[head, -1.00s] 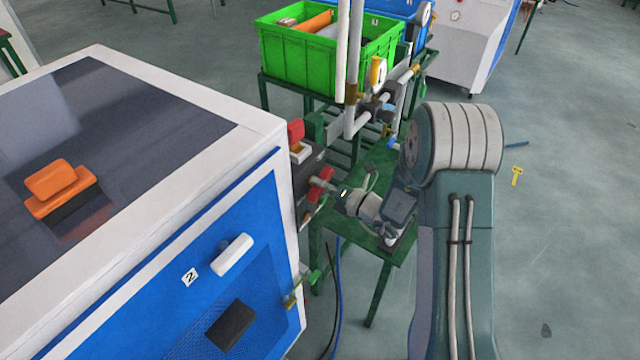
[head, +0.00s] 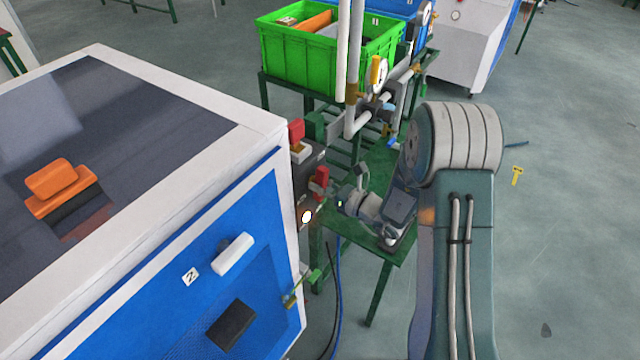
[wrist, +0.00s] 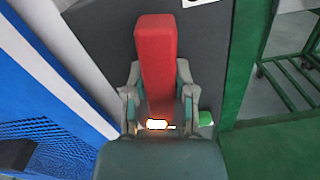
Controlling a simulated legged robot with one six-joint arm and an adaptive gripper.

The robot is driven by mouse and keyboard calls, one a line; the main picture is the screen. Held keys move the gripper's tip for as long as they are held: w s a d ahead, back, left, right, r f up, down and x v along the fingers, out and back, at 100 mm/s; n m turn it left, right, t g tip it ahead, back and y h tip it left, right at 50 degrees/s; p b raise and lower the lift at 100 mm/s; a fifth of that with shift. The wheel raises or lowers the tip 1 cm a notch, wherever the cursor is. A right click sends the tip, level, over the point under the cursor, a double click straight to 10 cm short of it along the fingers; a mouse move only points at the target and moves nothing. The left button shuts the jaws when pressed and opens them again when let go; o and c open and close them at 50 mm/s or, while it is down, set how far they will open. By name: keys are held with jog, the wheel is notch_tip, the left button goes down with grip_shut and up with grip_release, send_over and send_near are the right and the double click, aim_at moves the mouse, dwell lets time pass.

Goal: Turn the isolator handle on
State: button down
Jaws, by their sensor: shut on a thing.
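The red isolator handle (wrist: 156,55) stands upright in the wrist view, on a dark grey panel (wrist: 205,60). My gripper (wrist: 158,95) has a finger on each side of its lower part and is shut on it. A lamp (head: 307,217) glows white below the handle. In the wrist view a bright glow (wrist: 157,124) and a green part (wrist: 206,118) show below the handle.
The blue and white cabinet (head: 200,265) fills the left. A second red part (head: 296,131) sits above the handle. White pipes with valves (head: 356,60) and a green table (head: 375,245) stand close behind my arm. A green crate (head: 300,55) is at the back.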

jog(key=shift+f+n, duration=0.1)
jog(key=shift+n, duration=0.9)
jog(key=shift+c, duration=2.2)
grip_release()
jog(key=v, duration=1.2)
